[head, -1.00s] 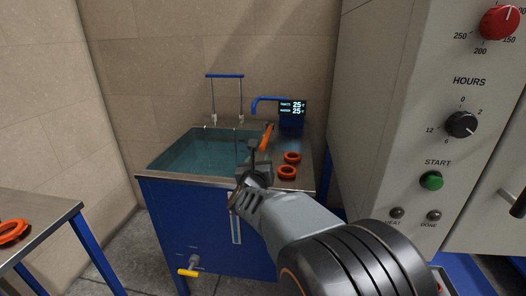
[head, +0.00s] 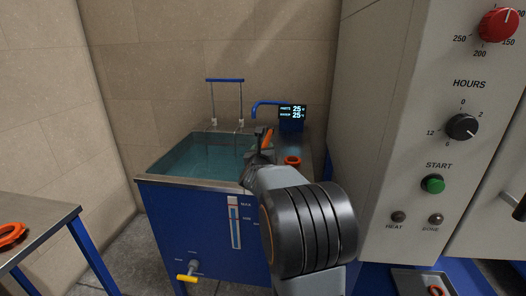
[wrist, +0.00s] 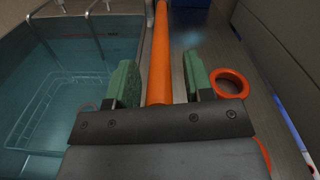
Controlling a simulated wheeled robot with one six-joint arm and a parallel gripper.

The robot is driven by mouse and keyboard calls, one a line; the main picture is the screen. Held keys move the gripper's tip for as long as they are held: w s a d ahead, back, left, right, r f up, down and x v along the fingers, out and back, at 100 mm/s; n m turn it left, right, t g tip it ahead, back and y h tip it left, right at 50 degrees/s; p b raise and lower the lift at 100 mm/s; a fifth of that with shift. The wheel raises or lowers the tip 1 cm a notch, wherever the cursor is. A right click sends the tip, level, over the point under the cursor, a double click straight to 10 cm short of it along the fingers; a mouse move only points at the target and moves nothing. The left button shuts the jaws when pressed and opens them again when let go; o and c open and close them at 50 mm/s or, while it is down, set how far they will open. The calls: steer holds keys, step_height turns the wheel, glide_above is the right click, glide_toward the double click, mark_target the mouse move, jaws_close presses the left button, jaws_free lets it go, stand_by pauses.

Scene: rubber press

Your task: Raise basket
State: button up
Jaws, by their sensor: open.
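A wire basket (wrist: 55,105) sits under the water in the tank in the wrist view. In the head view, the blue tank (head: 185,225) holds the water, and a blue crossbar (head: 225,80) on two thin rods stands above its back edge. An orange handle (head: 267,138) rises at the tank's right side; it also shows in the wrist view (wrist: 160,50). My gripper (wrist: 159,75) is open, with one green finger pad on each side of the orange handle and visible gaps between. In the head view my arm hides much of my gripper (head: 262,157).
An orange ring (wrist: 232,82) lies on the metal ledge right of the handle. A blue spout and a display (head: 292,112) reading 25 stand behind. A grey machine (head: 430,140) with knobs fills the right. A metal table (head: 40,222) stands at left.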

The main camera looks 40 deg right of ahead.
jaws_close()
stand_by(0.3)
